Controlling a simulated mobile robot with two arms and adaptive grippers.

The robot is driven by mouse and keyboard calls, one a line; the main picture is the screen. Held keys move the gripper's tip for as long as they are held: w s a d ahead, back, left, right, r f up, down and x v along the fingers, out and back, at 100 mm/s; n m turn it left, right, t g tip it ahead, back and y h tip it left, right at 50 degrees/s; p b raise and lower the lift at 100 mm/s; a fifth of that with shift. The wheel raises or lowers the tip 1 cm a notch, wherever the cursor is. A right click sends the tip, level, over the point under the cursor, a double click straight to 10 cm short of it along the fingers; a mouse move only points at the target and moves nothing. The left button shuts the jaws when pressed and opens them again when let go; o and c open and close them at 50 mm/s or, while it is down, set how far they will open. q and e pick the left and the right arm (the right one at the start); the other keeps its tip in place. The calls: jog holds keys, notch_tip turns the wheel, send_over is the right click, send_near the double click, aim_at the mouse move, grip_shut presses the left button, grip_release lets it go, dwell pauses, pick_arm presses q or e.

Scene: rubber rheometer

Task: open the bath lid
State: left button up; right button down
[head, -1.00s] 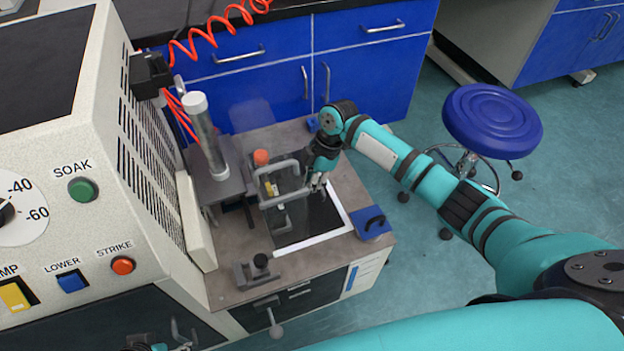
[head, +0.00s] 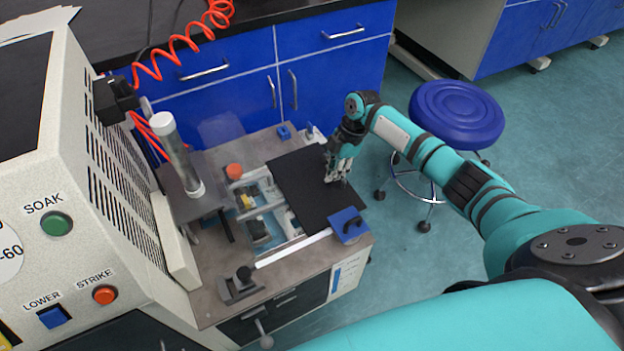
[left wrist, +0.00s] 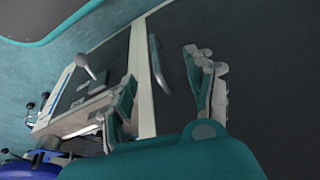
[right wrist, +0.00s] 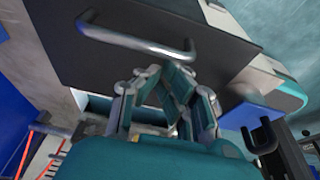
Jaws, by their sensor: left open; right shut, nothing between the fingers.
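The bath lid (head: 308,188) is a flat black panel at the right side of the bench top in the head view. The bath (head: 258,225) is uncovered to its left, showing metal bars and small parts inside. I cannot tell the lid's exact tilt. My right gripper (head: 338,172) is shut and empty at the lid's right side. The right wrist view shows the dark lid (right wrist: 200,55) with its metal handle (right wrist: 135,42) beyond the shut fingers (right wrist: 170,100); contact is unclear. My left gripper (left wrist: 165,95) is open and empty in the left wrist view, near a dark front with a handle.
The white machine with buttons (head: 75,200) fills the left. A blue block (head: 348,225) sits at the bench's right corner. A blue stool (head: 457,115) and blue cabinets (head: 330,70) stand beyond.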

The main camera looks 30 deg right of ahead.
jog(key=shift+d, duration=1.4)
jog(key=v, duration=1.2)
